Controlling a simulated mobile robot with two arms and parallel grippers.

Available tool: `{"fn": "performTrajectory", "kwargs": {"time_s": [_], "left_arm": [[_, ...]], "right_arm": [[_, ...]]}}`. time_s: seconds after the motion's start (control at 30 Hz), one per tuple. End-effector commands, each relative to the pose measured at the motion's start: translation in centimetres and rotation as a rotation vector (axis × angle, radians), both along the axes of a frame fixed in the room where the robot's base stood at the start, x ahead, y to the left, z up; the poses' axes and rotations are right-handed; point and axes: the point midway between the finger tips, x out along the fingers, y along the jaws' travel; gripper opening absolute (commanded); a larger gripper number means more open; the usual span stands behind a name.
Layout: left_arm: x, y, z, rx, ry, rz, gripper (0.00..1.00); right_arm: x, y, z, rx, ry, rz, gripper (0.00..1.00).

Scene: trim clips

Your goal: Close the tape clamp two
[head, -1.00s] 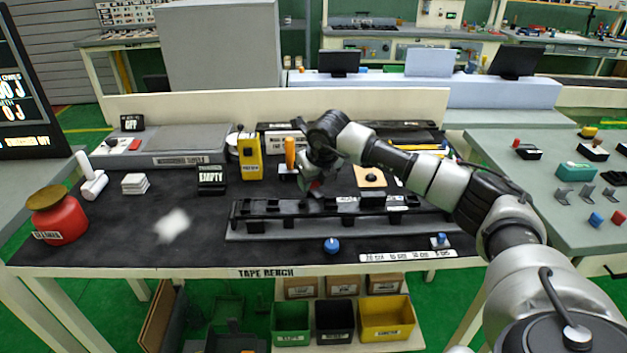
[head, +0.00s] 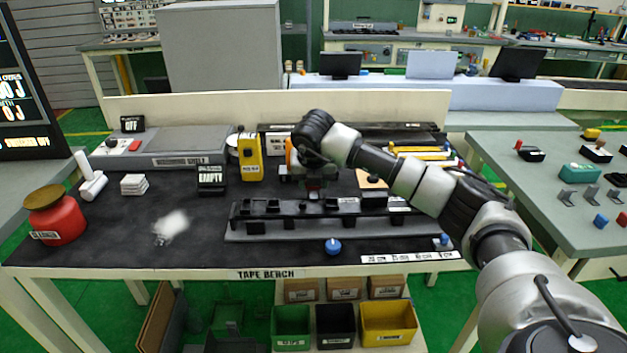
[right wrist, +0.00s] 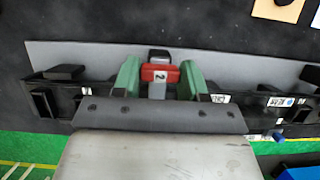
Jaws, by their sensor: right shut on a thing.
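The tape fixture is a long black rail with several clamps on a grey base plate (head: 290,236), along the front of the bench in the head view. It also shows in the right wrist view as a grey plate (right wrist: 60,52). Clamp two has a red tab marked "2" (right wrist: 160,74) in the right wrist view. My right gripper (right wrist: 160,68) has its green fingers on either side of this tab and is shut on it. In the head view my right gripper (head: 314,186) is low over the rail's middle, and the tab is hard to make out. My left gripper is not in view.
A blue knob (head: 333,246) stands in front of the fixture. A yellow box (head: 250,158) and an orange-handled tool stand behind it. A red jar (head: 58,218) and a white blurred patch (head: 172,225) lie to the left. The dark bench top between them is mostly clear.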

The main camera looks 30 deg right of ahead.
Motion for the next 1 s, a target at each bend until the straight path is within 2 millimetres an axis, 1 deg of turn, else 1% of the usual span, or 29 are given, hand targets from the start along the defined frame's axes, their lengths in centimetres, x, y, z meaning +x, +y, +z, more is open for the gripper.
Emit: {"fn": "performTrajectory", "kwargs": {"time_s": [0.3,0.33,0.47,0.77,0.87,1.0], "left_arm": [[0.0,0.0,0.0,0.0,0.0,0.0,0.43],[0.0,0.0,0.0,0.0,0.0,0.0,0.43],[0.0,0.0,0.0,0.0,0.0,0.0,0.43],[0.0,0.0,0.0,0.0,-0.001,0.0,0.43],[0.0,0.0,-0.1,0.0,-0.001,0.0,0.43],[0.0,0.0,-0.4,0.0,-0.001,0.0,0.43]], "right_arm": [[0.1,-0.1,0.2,0.001,-0.004,-0.005,0.19],[0.1,-0.1,0.2,0.001,-0.004,-0.005,0.47],[0.0,-0.1,0.1,0.001,-0.003,-0.004,0.67],[0.0,0.0,0.2,0.001,-0.002,-0.001,0.68],[-0.2,0.1,0.9,0.001,-0.003,-0.002,0.68],[-1.0,0.6,3.2,0.001,-0.005,-0.001,0.68]]}}
